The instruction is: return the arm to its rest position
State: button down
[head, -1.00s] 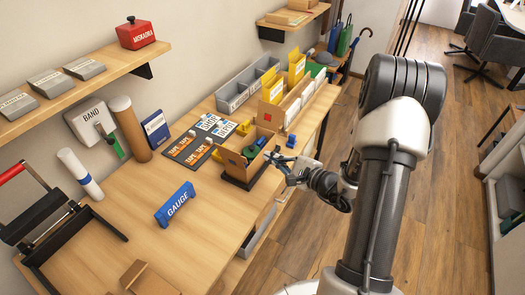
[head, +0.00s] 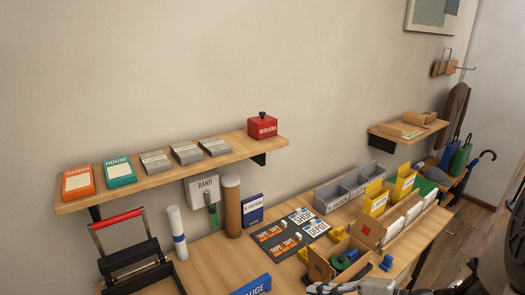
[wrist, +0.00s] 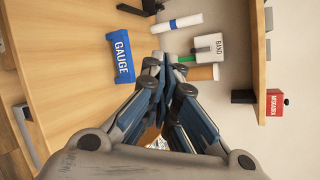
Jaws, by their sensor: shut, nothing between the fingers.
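My gripper (wrist: 167,70) shows in the wrist view with its fingers drawn together and nothing between them. It points over the wooden desk (wrist: 75,60) toward the wall side. The blue gauge block (wrist: 123,56) lies left of the fingertips, apart from them. In the head view, only a bit of my arm's end shows at the bottom edge, beside the cardboard box (head: 318,268) with green and blue items; the fingertips are hard to make out there. Most of my arm is outside the head view.
A wall shelf (head: 170,172) carries orange and teal boxes, grey boxes and a red box (head: 262,126). White and brown tubes (head: 232,205) stand by the wall. Grey bins (head: 350,190) and yellow holders stand right. A smaller shelf (head: 405,135) hangs at right.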

jog(key=s+a+r+n+g+h, duration=0.2)
jog(key=s+a+n+g, duration=0.15)
jog(key=s, duration=0.25)
jog(key=s+a+r+n+g+h, duration=0.2)
jog(key=s+a+n+g, duration=0.1)
jog(key=s+n, duration=0.25)
jog(key=s+d+r+n+t+h, duration=0.3)
jog(key=s+d+r+t+h, duration=0.1)
jog(key=d+h, duration=0.3)
jog(key=shift+s+r+n, duration=0.4)
jog(key=shift+s+r, duration=0.1)
jog(key=shift+s, duration=0.25)
jog(key=shift+d, duration=0.1)
